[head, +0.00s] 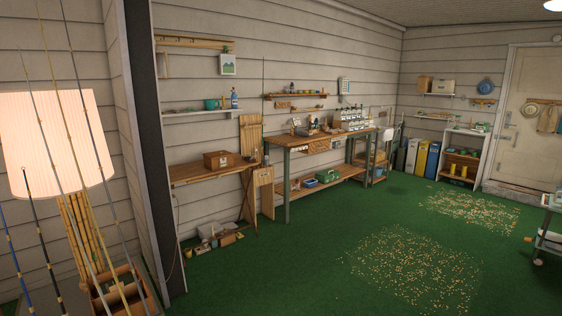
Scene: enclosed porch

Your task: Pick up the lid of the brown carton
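A small brown box (217,160), which looks like the brown carton, sits on the narrow wooden wall table (197,173) left of the workbench. It is far off and small in the head view. I cannot tell whether its top is a separate lid. Another brown box (424,84) stands on a high shelf at the back right, beside a pale box (443,87). Neither of my grippers is in view.
A lamp with fishing rods (55,140) stands close at left, beside a dark post (150,150). A long workbench (318,141) lines the wall. Scattered bits (415,270) lie on the green floor (290,265), which is otherwise largely open. A cart (549,240) is at right.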

